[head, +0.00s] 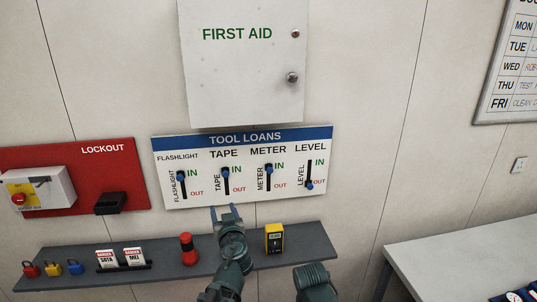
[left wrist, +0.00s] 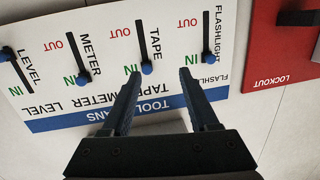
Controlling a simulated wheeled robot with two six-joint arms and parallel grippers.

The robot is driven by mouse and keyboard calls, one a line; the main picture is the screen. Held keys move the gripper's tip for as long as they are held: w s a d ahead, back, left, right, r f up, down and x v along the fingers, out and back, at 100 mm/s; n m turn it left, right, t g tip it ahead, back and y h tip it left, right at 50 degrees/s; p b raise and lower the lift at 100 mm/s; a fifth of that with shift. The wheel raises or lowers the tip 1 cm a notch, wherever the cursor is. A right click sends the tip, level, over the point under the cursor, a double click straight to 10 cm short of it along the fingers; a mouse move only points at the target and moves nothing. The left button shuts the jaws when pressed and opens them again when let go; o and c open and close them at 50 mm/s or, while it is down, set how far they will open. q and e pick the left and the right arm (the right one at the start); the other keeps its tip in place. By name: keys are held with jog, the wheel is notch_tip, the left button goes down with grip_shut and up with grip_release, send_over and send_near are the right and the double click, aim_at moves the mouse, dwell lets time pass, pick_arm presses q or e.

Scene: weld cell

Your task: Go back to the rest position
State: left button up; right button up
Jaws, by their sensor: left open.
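My left gripper (head: 225,209) is open and empty, its fingertips near the lower edge of the TOOL LOANS board (head: 243,192). In the left wrist view the two fingers (left wrist: 158,82) spread in front of the board (left wrist: 60,122), which appears upside down there. I cannot tell how far the tips are from it. The blue knobs of the flashlight (head: 180,176), tape (head: 225,172) and meter (head: 268,167) sliders sit at the IN end. The level knob (head: 309,184) sits at OUT.
Below is a grey shelf (head: 200,270) with padlocks (head: 53,268), tags (head: 120,257), a red-and-black item (head: 187,248) and a yellow meter (head: 274,237). A red lockout panel (head: 105,172) is left, a first aid cabinet (head: 240,80) above, a table (head: 470,255) right.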

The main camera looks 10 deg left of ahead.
pick_arm(q)
jog(key=s+d+f+m+g+h+b, duration=0.1)
jog(key=s+d+f+g+b, duration=0.15)
jog(key=s+f+g, duration=0.55)
jog(key=s+d+f+m+g+h+b, duration=0.1)
jog(key=s+d+f, duration=0.3)
jog(key=f, duration=0.7)
jog(key=s+d+f+m+g+h+b, duration=0.2)
jog(key=s+d+f+m+g, duration=0.4)
jog(key=s+d, duration=0.3)
jog(key=s+f+h, duration=0.1)
jog(key=s, duration=0.2)
jog(key=shift+s+d+f+g+h, duration=0.2)
jog(key=shift+d+g+h, duration=0.1)
jog(key=shift+d, duration=0.1)
